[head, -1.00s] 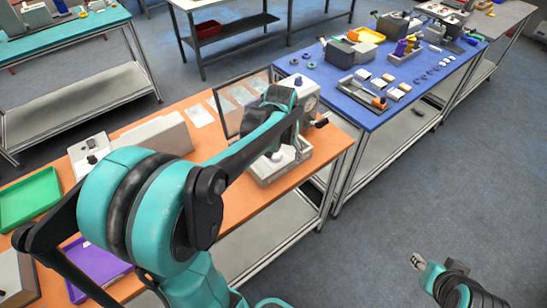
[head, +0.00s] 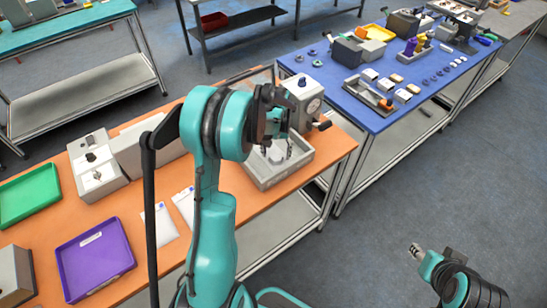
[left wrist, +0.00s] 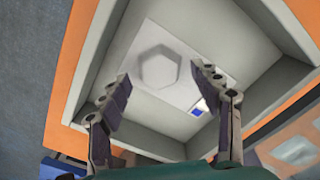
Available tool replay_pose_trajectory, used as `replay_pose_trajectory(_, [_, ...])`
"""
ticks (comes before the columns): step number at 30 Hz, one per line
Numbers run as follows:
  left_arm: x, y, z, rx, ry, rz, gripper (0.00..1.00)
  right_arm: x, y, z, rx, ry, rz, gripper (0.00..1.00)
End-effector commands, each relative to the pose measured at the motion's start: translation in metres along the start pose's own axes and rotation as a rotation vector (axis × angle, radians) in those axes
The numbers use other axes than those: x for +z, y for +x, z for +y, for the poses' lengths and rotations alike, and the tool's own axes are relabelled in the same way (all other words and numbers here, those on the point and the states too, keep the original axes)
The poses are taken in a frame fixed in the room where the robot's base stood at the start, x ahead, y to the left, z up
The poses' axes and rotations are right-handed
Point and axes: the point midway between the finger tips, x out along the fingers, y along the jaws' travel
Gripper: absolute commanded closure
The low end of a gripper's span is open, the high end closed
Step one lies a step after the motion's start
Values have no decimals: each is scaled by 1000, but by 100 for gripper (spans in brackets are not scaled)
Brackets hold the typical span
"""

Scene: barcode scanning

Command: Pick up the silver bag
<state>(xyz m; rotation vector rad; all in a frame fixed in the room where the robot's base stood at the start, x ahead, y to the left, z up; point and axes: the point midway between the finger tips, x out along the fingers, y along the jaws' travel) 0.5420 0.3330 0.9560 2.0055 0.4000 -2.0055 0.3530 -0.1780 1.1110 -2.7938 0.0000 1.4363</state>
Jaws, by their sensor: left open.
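The silver bag (left wrist: 170,65) lies flat in the grey tray (left wrist: 235,20), with a hexagonal bulge under its surface and a small blue-and-white mark at one corner. My left gripper (left wrist: 160,73) is open and empty, its fingers apart on either side of the bulge. In the head view my left gripper (head: 278,128) hangs over the tray (head: 262,181) on the orange table; the bag there is largely hidden by it. My right gripper (head: 417,251) is at the lower right, over the floor, away from the tables; its jaw opening is too small to judge.
A grey machine (head: 302,98) stands behind the tray. Two pale bags (head: 160,228) lie on the orange table (head: 140,205), left of my arm. A purple tray (head: 95,258) and a green tray (head: 30,195) are farther left. A blue table (head: 372,118) stands to the right.

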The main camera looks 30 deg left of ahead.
Motion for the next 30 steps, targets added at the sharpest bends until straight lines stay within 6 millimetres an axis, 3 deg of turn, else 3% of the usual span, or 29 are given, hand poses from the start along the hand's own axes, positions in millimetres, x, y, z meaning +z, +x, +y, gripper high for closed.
replay_pose_trajectory(2, [0,8,0,0,0,0,36,1,2,0,0,0,0,60])
replay_pose_trajectory(8, [0,8,0,0,0,0,36,1,1,0,0,0,0,60])
replay_pose_trajectory(14, [0,8,0,0,1,0,89,1,1,0,0,0,0,60])
replay_pose_trajectory(17, [0,8,0,0,1,0,96,1,1,0,0,0,0,60])
replay_pose_trajectory(25, [0,5,0,0,1,1,96,0,1,0,0,0,0,60])
replay_pose_trajectory(30, [0,-10,0,0,1,1,96,-2,-3,0,0,0,0,60])
